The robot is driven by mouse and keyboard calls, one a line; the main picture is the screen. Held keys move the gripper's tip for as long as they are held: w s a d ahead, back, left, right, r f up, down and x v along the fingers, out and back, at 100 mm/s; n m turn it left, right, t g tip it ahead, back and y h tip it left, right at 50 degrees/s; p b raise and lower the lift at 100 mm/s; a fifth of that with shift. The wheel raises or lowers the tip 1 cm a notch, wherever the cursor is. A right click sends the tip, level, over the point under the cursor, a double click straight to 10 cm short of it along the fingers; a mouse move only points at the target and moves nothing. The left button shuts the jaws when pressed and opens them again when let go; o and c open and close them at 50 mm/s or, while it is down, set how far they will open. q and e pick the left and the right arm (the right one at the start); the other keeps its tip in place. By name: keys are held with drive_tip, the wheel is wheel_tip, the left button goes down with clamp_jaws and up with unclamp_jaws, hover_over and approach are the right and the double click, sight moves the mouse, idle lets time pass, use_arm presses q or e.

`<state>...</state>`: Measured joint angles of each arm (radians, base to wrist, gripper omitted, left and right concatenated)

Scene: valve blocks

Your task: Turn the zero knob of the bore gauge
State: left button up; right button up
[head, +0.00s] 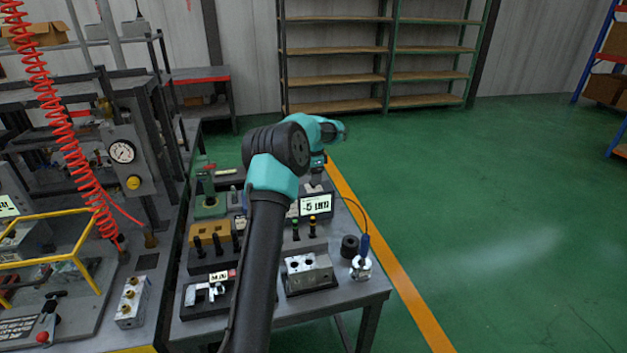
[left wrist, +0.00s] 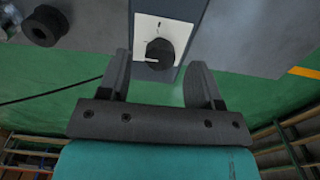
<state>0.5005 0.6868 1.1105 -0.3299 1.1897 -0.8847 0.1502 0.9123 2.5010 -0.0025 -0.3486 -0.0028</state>
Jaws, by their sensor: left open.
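The zero knob (left wrist: 160,53) is black and round with a white pointer line toward the left, on a white plate of the bore gauge's grey box. My left gripper (left wrist: 159,62) is open, its fingertips on either side of the knob in the picture; whether they touch it I cannot tell. In the head view my left gripper (head: 318,168) is at the far side of the bench, behind the bore gauge's display (head: 315,204). The knob is hidden there. My right gripper is in neither view.
A black ring (head: 349,246) and a metal part with a blue-handled probe (head: 363,246) stand at the bench's right edge. A bored metal block (head: 308,272) sits in front of the display. Green floor lies open beyond the bench.

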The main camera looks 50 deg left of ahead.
use_arm(q)
drive_tip(key=shift+f, duration=0.85)
drive_tip(key=c, duration=0.9)
